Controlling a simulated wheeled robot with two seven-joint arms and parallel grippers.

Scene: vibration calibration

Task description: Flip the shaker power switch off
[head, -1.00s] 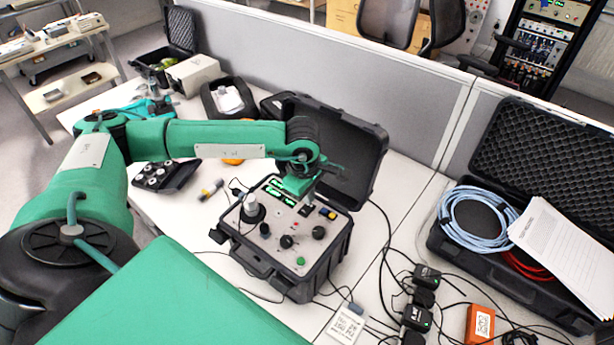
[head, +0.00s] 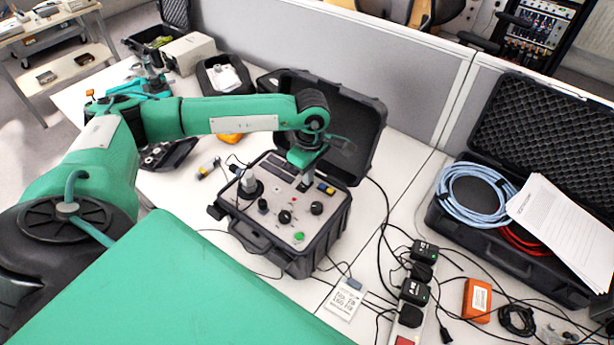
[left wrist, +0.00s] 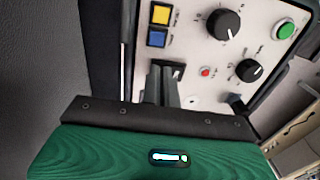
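The shaker unit is a black case with a light grey control panel (head: 268,222), open on the table in the head view. Its display windows (head: 282,178) are dark. My left gripper (head: 304,185) reaches down to the panel's back right part, beside the yellow and blue buttons (head: 326,189). In the left wrist view my left gripper's fingers (left wrist: 165,82) are close together, look shut, and point at a dark switch area (left wrist: 178,72) on the panel. The fingers partly hide the switch, so its position and any contact are unclear. My right gripper is not in view.
The case's raised lid (head: 345,125) stands behind my left gripper. Black knobs (head: 285,217) and a green button (head: 298,237) sit on the panel. Cables and black adapters (head: 415,290) lie to the right. An open case with blue hose (head: 480,208) is farther right.

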